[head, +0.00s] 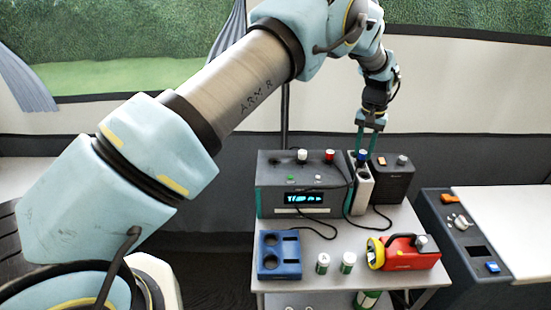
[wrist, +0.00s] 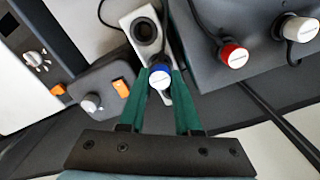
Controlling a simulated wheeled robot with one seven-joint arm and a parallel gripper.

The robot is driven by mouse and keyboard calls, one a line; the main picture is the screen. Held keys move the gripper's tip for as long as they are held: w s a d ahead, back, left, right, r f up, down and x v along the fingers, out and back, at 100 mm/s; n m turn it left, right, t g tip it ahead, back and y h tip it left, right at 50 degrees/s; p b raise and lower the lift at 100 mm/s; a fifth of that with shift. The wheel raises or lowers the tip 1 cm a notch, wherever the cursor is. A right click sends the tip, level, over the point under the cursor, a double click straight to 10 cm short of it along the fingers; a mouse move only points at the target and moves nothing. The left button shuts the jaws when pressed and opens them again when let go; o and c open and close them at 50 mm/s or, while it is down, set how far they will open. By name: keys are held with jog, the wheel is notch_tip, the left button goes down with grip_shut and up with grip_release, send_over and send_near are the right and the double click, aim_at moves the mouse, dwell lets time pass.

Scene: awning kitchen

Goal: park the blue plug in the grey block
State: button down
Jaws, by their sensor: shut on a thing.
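The blue plug (head: 362,156) is between the fingertips of my gripper (head: 366,151), and in the wrist view the plug's blue and white top (wrist: 160,79) shows between the green fingers of my gripper (wrist: 161,74). My gripper is shut on it. The pale grey block (head: 360,196) stands between the display box and a dark box. In the wrist view, the grey block (wrist: 134,19) has an open round hole, and the plug is over its other end. I cannot tell whether the plug is inside the block or just above it; its lower part is hidden.
The grey display box (head: 262,200) with white and red plugs on top stands left, close to the block. A dark box (head: 394,183) stands close on the right. A blue holder (head: 280,268), small jars and a red lamp (head: 410,252) are in front. Cables run nearby.

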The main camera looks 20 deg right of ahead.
aim_at(362, 152)
jog(key=shift+f+b, duration=0.4)
jog(key=shift+f, duration=0.3)
dwell(0.6)
jog(key=shift+c, duration=1.4)
grip_release()
jog(key=shift+r, duration=0.15)
jog(key=shift+r+p, duration=1.8)
jog(key=shift+r, duration=1.65)
jog(key=shift+w, duration=0.1)
